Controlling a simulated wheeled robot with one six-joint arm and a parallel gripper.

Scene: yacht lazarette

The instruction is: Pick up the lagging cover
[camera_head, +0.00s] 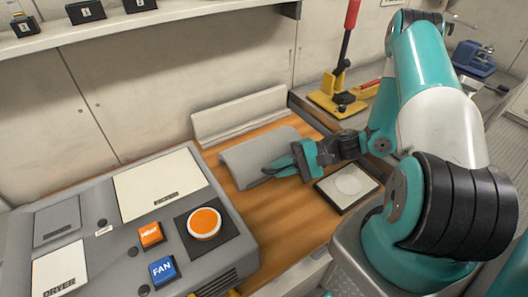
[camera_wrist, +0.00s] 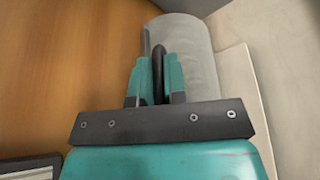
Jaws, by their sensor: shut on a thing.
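The lagging cover (camera_head: 252,151) is a grey, curved, half-round shell lying on the wooden bench top. In the wrist view its curved grey surface (camera_wrist: 195,48) lies just beyond my fingers. My gripper (camera_head: 272,172) reaches in from the right, low over the front edge of the cover. In the wrist view my gripper (camera_wrist: 155,72) is shut, with a dark curved piece between its teal fingers at the cover's edge. The exact contact is partly hidden. I cannot tell any gap between cover and bench.
A pale angled piece (camera_head: 240,115) stands behind the cover against the wall. A grey dryer box (camera_head: 105,245) with an orange knob stands at left. A dark-framed pad (camera_head: 347,186) lies to the right. A yellow-based red-handled tool (camera_head: 340,100) stands behind.

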